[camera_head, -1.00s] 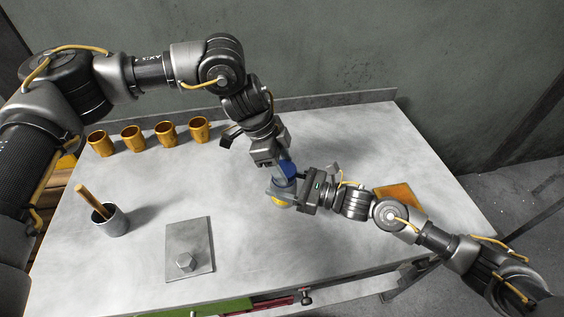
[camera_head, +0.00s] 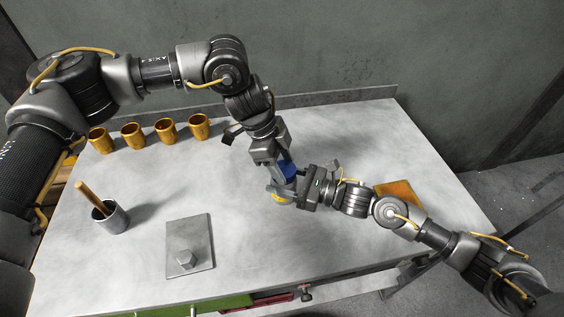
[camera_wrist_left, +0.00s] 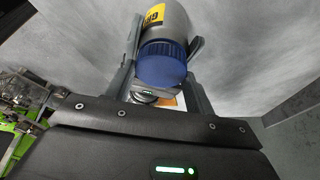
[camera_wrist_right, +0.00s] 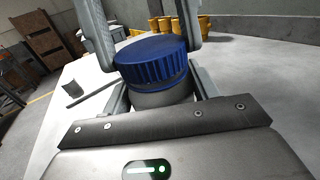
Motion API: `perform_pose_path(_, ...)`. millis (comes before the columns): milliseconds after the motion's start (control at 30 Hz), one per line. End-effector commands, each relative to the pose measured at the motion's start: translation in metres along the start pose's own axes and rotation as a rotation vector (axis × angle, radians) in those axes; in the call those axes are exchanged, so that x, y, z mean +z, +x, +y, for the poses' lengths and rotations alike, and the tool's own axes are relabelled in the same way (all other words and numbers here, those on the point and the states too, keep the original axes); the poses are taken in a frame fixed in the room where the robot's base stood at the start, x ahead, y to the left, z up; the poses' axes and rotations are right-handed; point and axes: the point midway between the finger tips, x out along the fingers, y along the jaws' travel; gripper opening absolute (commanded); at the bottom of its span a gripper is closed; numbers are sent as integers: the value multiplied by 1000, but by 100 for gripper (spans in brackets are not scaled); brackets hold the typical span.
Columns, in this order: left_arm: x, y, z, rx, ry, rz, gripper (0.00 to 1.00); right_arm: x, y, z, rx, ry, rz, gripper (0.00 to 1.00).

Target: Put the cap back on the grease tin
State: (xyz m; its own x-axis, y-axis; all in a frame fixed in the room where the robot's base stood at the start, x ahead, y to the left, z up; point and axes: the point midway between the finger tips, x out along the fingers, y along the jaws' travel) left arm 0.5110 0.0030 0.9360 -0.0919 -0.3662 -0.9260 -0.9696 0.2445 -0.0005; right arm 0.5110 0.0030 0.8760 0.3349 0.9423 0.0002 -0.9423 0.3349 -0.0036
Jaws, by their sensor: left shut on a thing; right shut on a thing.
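The grease tin (camera_head: 279,199) is grey with a yellow label and is near the middle of the table. My right gripper (camera_head: 284,190) is shut around its body, which also shows in the right wrist view (camera_wrist_right: 163,97). The ribbed blue cap (camera_head: 290,169) is at the tin's mouth, clear in the right wrist view (camera_wrist_right: 150,58) and left wrist view (camera_wrist_left: 162,64). My left gripper (camera_head: 287,163) comes from above and is shut on the cap's sides. Cap and tin look lined up; I cannot tell whether the cap is fully seated.
Several orange-brown mugs (camera_head: 165,131) stand along the back left. A grey cup with a wooden handle in it (camera_head: 110,219) is at the left. A metal plate with a hex bolt (camera_head: 189,243) lies in front. An orange-brown sheet (camera_head: 399,194) lies right, partly behind my right arm.

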Motion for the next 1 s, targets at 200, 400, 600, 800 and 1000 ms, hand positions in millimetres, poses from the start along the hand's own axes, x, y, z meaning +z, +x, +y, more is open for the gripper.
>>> perform_pose_path(200,-1,0,-3,160,381,-3,32,0,0,0,0,0,1,0)
perform_pose_path(400,-3,1,-4,318,763,-5,32,0,0,0,0,-1,1,0)
perform_pose_path(600,-4,2,-4,477,1146,-8,32,0,0,0,0,-1,1,0)
perform_pose_path(800,-6,2,-4,631,1529,-9,32,0,0,0,0,-1,1,0)
perform_pose_path(1000,-6,2,-4,714,1740,2,32,0,0,0,0,0,1,0)
